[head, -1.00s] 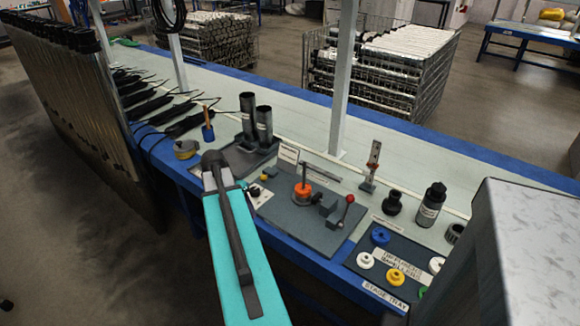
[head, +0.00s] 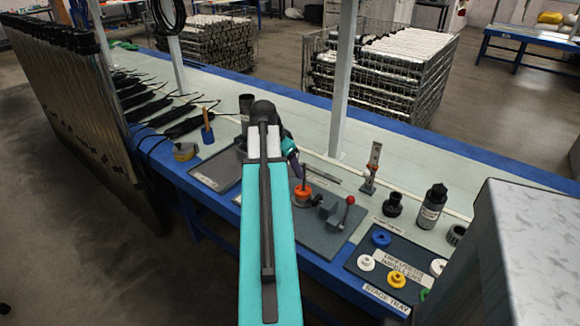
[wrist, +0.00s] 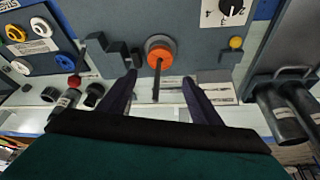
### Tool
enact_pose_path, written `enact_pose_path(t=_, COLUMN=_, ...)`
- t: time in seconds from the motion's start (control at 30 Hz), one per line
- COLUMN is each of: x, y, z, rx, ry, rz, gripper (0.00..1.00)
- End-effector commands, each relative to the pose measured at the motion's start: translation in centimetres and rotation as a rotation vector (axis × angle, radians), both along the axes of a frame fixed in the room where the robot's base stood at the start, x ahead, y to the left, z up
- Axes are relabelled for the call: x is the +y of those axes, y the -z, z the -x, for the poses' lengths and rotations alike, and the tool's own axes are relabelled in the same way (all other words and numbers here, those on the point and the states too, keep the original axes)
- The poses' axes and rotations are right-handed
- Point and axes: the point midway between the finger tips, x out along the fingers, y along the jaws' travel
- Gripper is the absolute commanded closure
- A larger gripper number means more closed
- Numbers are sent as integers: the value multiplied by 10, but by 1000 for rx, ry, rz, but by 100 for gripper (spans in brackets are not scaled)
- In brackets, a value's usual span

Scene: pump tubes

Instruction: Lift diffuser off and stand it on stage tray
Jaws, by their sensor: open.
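An orange round part (head: 302,194), which I take to be the diffuser, sits around an upright rod on the grey fixture plate (head: 320,238). In the wrist view the orange part (wrist: 160,56) is just beyond my fingertips, with the rod between the fingers. My gripper (wrist: 160,77) is open and empty. In the head view my gripper (head: 298,170) is above and beside the rod, partly hidden by my arm. The dark stage tray (head: 374,251) lies to the right and holds several blue, white, yellow and green round parts. It also shows at upper left in the wrist view (wrist: 72,61).
A red-knobbed lever clamp (head: 347,207) stands right of the orange part. A metal stand (head: 371,168), a black cup (head: 392,204) and a dark bottle (head: 431,206) stand behind. A large grey box (head: 525,250) fills the right foreground. Dark cylinders (wrist: 290,118) show in the wrist view.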

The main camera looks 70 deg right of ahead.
Motion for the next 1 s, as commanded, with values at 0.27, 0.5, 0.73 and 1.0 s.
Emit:
enact_pose_path(t=0.27, x=-2, y=6, z=1, rx=1, ry=-1, rz=-2, gripper=42)
enact_pose_path(t=0.5, x=-9, y=26, z=5, rx=2, ry=-1, rz=-2, gripper=42)
enact_pose_path(t=0.73, x=-18, y=50, z=10, rx=1, ry=-1, rz=-2, gripper=42)
enact_pose_path(t=1.0, x=-28, y=80, z=16, rx=1, ry=-1, rz=-3, gripper=42)
